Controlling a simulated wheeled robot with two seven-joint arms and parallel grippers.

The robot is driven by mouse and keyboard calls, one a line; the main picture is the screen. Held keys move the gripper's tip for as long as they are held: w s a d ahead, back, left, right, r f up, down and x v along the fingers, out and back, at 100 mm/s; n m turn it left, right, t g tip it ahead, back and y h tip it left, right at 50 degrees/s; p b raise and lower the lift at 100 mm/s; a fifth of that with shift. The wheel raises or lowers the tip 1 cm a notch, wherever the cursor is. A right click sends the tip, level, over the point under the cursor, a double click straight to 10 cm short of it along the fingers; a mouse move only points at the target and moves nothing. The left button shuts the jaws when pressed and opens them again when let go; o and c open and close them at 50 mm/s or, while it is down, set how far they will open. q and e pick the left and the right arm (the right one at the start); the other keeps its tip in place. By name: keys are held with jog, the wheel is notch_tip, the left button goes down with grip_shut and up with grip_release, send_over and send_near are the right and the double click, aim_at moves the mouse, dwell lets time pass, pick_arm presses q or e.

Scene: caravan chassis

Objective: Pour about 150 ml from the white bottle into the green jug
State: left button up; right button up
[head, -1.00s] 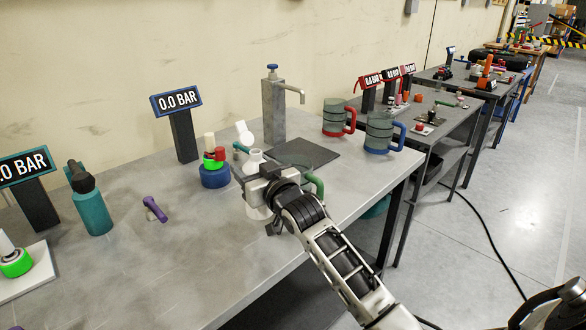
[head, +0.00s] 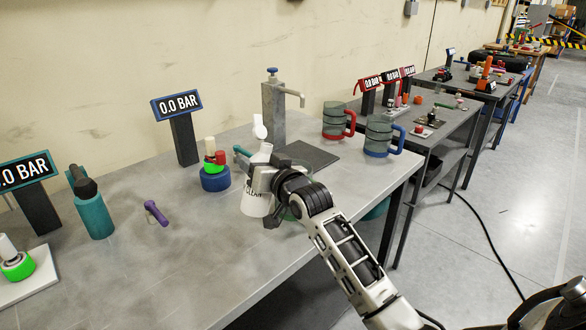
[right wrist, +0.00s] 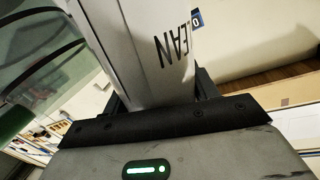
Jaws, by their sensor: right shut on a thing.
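The white bottle (head: 256,203) with dark lettering leans to the right in the head view, towards the green jug. My right gripper (head: 262,181) is shut on its upper body. The bottle fills the middle of the right wrist view (right wrist: 140,45), with part of its lettering showing. The green jug (head: 294,212) is mostly hidden behind my right gripper and wrist. In the right wrist view its clear wall (right wrist: 35,45) stands at the left, close to the bottle. I cannot see any liquid flowing. My left gripper is not in view.
A grey tap post (head: 274,112) stands behind the bottle, with a dark mat (head: 308,155) beside it. A red-handled jug (head: 334,122) and a blue-handled jug (head: 380,136) stand at the right. A blue-based device (head: 215,182) is left of the bottle.

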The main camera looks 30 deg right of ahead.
jog(key=shift+d+m, duration=0.15)
jog(key=shift+m, duration=0.15)
jog(key=shift+w+d+r+m, duration=0.15)
jog(key=shift+d+r+m, duration=0.2)
jog(key=shift+r+m, duration=0.3)
jog(key=shift+w+d+f+m+g+b, duration=0.1)
jog(key=shift+d+f+m+g+b, duration=0.2)
jog(key=shift+d+m, duration=0.4)
jog(key=shift+a+r+m, duration=0.15)
jog(key=shift+r+m, duration=0.2)
jog(key=shift+m, duration=0.2)
jog(key=shift+m+y, duration=0.3)
jog(key=shift+y, duration=0.1)
jog(key=shift+r, duration=0.15)
jog(key=shift+r+m+p, duration=0.15)
jog(key=shift+m+p, duration=0.2)
jog(key=shift+m, duration=0.15)
jog(key=shift+a+r+m+g, duration=0.1)
jog(key=shift+a+m+g, duration=0.05)
jog(key=shift+m+g, duration=0.15)
jog(key=shift+f+m, duration=0.2)
jog(key=shift+m, duration=0.1)
